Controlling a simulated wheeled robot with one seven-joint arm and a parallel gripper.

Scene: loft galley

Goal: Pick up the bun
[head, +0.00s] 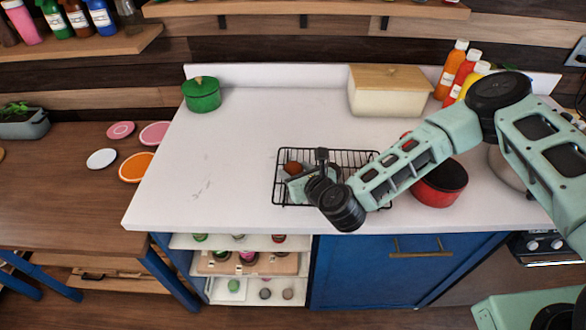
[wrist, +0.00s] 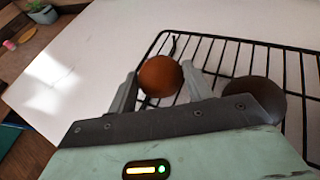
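The bun (head: 293,167) is a small round orange-brown thing at the left part of a black wire rack (head: 345,154) on the white counter. In the wrist view the bun (wrist: 160,76) sits between the two grey fingertips of my gripper (wrist: 161,80). The fingers are spread, one on each side of it, with very little room; I cannot tell whether they touch it. In the head view my gripper (head: 296,184) is low over the rack, partly hidden by my wrist. A darker brown round thing (wrist: 254,97) lies on the rack to the right, partly behind my gripper.
A red pot (head: 440,184) stands right of the rack, partly behind my arm. A green lidded pot (head: 202,94), a cream box with a wooden lid (head: 389,92) and sauce bottles (head: 454,66) stand at the back. The counter left of the rack is clear.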

